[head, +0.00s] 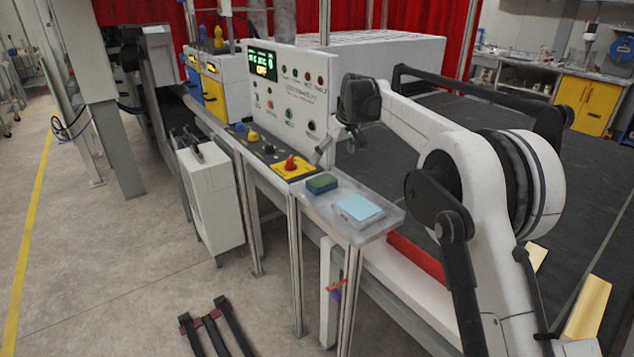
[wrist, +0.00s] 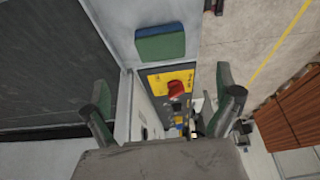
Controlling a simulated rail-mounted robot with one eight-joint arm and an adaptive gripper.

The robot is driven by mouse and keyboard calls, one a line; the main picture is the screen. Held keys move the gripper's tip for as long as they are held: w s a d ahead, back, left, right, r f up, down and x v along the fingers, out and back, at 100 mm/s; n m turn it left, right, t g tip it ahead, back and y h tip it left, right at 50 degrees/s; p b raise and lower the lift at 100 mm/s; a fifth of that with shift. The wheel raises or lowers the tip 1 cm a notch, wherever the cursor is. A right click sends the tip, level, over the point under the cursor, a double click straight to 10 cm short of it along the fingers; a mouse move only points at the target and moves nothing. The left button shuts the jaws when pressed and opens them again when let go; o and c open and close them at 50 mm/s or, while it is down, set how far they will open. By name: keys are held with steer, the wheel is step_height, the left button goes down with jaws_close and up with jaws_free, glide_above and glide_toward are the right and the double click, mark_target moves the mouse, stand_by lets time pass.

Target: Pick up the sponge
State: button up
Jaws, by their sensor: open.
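The sponge (head: 322,183), a small block with a green top and a blue lower part, lies on the grey side shelf (head: 300,203) in the head view. It also shows at the top of the wrist view (wrist: 160,42), on the pale shelf. My gripper (head: 325,150) is above the shelf near the control panel, just beyond the sponge in the head view. In the wrist view its two fingers (wrist: 168,95) are spread wide with nothing between them. The sponge is apart from the fingers.
A light blue pad or box (head: 359,209) lies on the shelf right of the sponge. A red knob on a yellow plate (head: 292,167) is close by on the left. The upright control panel (head: 287,92) stands behind. The floor (head: 130,270) is open at left.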

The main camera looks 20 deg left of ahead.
mark_target(322, 180)
steer(key=p+x, duration=0.1)
steer(key=x, duration=0.6)
steer(key=shift+w+f, duration=0.1)
steer(key=shift+f, duration=0.3)
steer(key=shift+p+x, duration=0.85)
steer(key=shift+x, duration=1.75)
steer(key=shift+a, duration=0.2)
steer(key=c, duration=0.8)
